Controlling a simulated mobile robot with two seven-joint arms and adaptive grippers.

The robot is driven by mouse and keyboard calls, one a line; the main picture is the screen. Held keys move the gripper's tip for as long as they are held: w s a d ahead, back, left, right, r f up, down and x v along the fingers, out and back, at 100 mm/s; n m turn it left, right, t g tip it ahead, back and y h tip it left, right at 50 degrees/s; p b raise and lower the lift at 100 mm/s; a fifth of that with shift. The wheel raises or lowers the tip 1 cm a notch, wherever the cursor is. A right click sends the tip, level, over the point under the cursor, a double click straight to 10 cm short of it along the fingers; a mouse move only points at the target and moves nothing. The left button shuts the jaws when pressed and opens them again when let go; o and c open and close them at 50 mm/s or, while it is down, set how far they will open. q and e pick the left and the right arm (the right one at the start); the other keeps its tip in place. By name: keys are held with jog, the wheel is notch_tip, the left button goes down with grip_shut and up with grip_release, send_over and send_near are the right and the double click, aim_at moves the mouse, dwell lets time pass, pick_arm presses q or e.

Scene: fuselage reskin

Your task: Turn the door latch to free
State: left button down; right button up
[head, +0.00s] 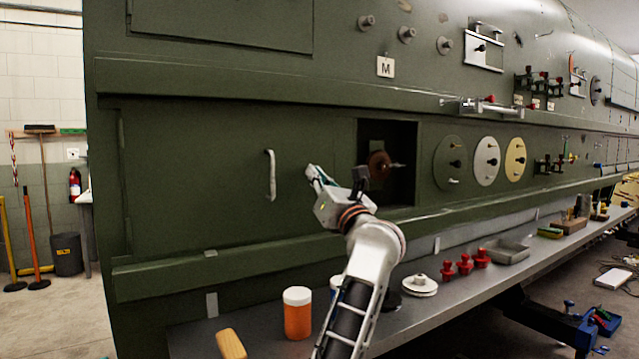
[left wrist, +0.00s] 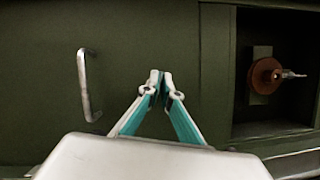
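A flat green door panel (head: 200,170) on the fuselage side carries a silver bar handle (head: 271,175), upright; the handle also shows in the left wrist view (left wrist: 88,85). To its right, a dark square recess (head: 400,135) holds a brown round disc (head: 378,164) with a small metal lever pointing right; the disc also shows in the left wrist view (left wrist: 266,76). I cannot tell which part is the latch. My left gripper (head: 315,172) is between handle and recess, touching neither; its teal fingers meet, empty, in the left wrist view (left wrist: 160,78). My right gripper is out of view.
A grey shelf (head: 270,345) runs below the fuselage. On it stand an orange jar (head: 297,313), a white round part (head: 420,286), red knobs (head: 464,264) and a grey tray (head: 507,252). A ledge (head: 190,272) juts out under the panel. Round dials (head: 486,161) sit right of the recess.

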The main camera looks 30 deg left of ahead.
pick_arm(q)
jog(key=shift+w+f+n+g+y+b, duration=0.1)
jog(key=shift+n+g+y+b, duration=0.25)
jog(key=shift+n, duration=0.5)
jog(key=shift+f+n+g+y+b, duration=0.15)
jog(key=shift+n+g+b, duration=0.15)
jog(key=shift+n+g, duration=0.4)
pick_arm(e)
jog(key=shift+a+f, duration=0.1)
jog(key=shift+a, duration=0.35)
pick_arm(q)
jog(key=shift+r+n, duration=0.15)
jog(key=shift+n, duration=0.3)
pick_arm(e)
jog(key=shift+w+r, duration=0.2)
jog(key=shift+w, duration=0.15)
pick_arm(q)
jog(key=c, duration=2.3)
grip_release()
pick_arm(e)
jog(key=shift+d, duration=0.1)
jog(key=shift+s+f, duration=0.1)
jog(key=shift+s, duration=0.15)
pick_arm(q)
jog(key=v, duration=1.2)
jog(key=shift+t, duration=0.25)
